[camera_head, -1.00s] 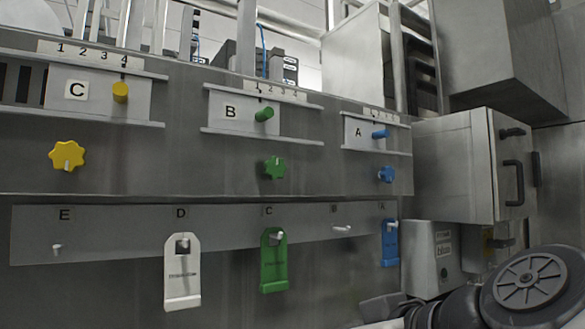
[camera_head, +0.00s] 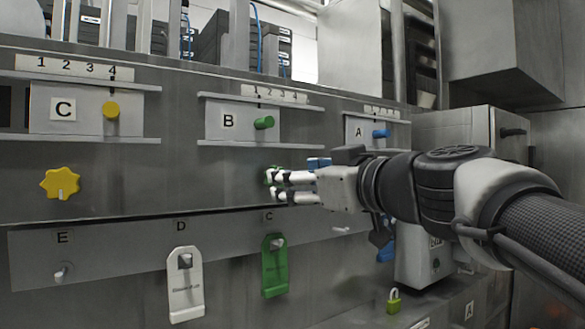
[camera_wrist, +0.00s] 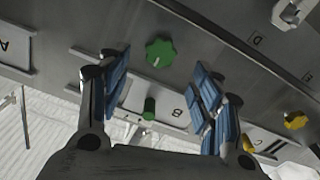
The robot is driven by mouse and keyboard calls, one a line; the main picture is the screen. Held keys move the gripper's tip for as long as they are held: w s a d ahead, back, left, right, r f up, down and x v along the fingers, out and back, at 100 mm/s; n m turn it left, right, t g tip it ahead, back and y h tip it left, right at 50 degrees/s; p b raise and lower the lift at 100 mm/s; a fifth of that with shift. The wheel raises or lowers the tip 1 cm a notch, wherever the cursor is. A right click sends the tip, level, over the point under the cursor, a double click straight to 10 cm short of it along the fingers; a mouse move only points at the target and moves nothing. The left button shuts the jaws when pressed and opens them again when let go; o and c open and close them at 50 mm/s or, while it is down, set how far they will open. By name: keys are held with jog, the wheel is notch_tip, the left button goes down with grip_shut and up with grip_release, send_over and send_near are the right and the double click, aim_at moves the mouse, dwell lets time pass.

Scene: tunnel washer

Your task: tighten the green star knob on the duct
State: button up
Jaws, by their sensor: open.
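The green star knob (camera_head: 267,176) is on the grey duct face below plate B, mostly hidden behind my fingertips in the head view. In the wrist view the whole green star knob (camera_wrist: 160,51) shows, with a pale mark on its face. My gripper (camera_head: 279,185) reaches in from the right in front of it. In the wrist view my gripper (camera_wrist: 162,80) is open and empty, and the knob appears beyond the gap between its blue-padded fingers. I see no clear contact with the knob.
A green peg (camera_head: 264,123) sticks out from plate B just above the knob. A yellow star knob (camera_head: 60,184) is to the left. Below, a rail carries a white tag (camera_head: 184,290) and a green tag (camera_head: 275,268) on hooks. A padlock (camera_head: 393,300) is lower right.

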jog(key=p+x, duration=0.2)
jog(key=x, duration=0.5)
jog(key=shift+c, duration=0.5)
jog(key=c, duration=1)
